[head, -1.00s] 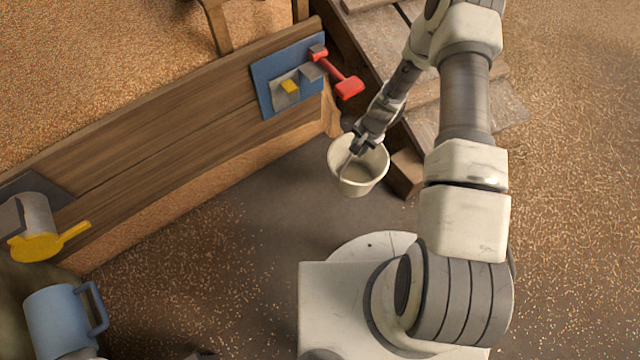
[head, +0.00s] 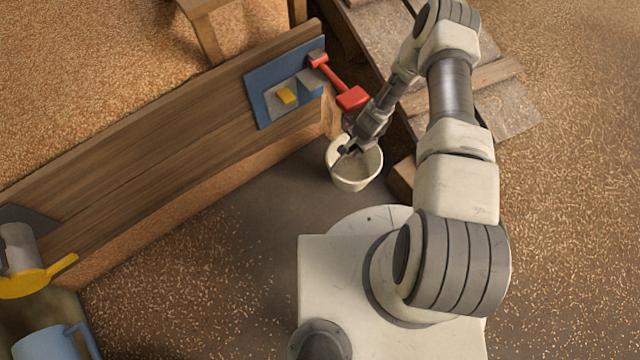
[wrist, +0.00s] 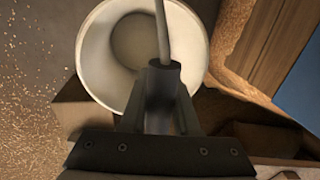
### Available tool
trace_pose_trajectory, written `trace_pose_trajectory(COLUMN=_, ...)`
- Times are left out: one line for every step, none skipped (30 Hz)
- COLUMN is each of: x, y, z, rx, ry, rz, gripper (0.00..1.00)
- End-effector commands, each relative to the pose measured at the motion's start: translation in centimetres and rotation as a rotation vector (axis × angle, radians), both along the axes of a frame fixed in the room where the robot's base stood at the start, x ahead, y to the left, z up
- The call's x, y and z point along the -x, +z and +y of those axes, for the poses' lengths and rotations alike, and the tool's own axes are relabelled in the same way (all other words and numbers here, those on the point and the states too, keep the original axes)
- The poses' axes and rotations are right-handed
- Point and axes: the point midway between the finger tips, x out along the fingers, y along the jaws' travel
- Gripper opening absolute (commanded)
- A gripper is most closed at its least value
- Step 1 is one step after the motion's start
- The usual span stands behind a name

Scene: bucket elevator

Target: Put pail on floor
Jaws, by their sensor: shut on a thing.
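The pail (head: 354,172) is a cream-white, empty-looking bucket in the middle of the head view, between the wooden wall and my base. My gripper (head: 352,146) is at its upper rim, shut on the pail's handle. In the wrist view the pail (wrist: 93,50) opens toward the camera, and the grey handle runs into my gripper (wrist: 160,85). The floor (head: 290,205) shows dark around the pail. Whether the pail touches the floor cannot be told.
A wooden wall (head: 150,150) with a blue plate and red lever (head: 340,85) stands close left of the pail. A wooden block (head: 402,178) is just right of it. A yellow-handled scoop (head: 25,280) and blue jug (head: 52,344) are at lower left. Open grain-strewn floor lies right.

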Motion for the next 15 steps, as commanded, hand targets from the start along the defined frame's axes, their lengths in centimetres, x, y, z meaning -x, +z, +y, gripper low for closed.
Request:
trace_pose_trajectory(x=0.0, y=-0.2, z=0.2, rx=-0.001, ry=0.001, rz=0.0, gripper=0.0)
trace_pose_trajectory(x=0.1, y=-0.3, z=0.5, rx=0.0, ry=0.002, rz=0.0, gripper=0.0)
trace_pose_trajectory(x=0.2, y=-0.7, z=0.9, rx=0.0, ry=0.004, rz=0.0, gripper=0.0)
trace_pose_trajectory(x=0.3, y=-1.0, z=1.4, rx=-0.001, ry=0.004, rz=0.001, gripper=0.0)
trace_pose_trajectory(x=0.4, y=-1.4, z=1.9, rx=-0.001, ry=0.004, rz=0.001, gripper=0.0)
trace_pose_trajectory(x=0.7, y=-1.9, z=2.8, rx=-0.001, ry=0.005, rz=0.002, gripper=0.0)
trace_pose_trajectory(x=0.8, y=-2.4, z=3.4, rx=-0.001, ry=0.006, rz=0.002, gripper=0.0)
trace_pose_trajectory(x=0.9, y=-2.9, z=4.1, rx=-0.001, ry=0.006, rz=0.002, gripper=0.0)
trace_pose_trajectory(x=1.1, y=-3.4, z=5.1, rx=-0.002, ry=0.005, rz=0.001, gripper=0.0)
trace_pose_trajectory(x=1.2, y=-3.9, z=5.8, rx=-0.001, ry=0.006, rz=0.001, gripper=0.0)
trace_pose_trajectory(x=1.4, y=-4.3, z=6.4, rx=-0.002, ry=0.005, rz=0.001, gripper=0.0)
trace_pose_trajectory(x=1.6, y=-4.8, z=7.3, rx=-0.001, ry=0.005, rz=0.001, gripper=0.0)
trace_pose_trajectory(x=1.7, y=-5.2, z=7.9, rx=-0.001, ry=0.005, rz=0.001, gripper=0.0)
trace_pose_trajectory(x=1.8, y=-5.6, z=8.5, rx=-0.001, ry=0.004, rz=0.001, gripper=0.0)
trace_pose_trajectory(x=2.0, y=-6.0, z=9.2, rx=-0.001, ry=0.005, rz=0.001, gripper=0.0)
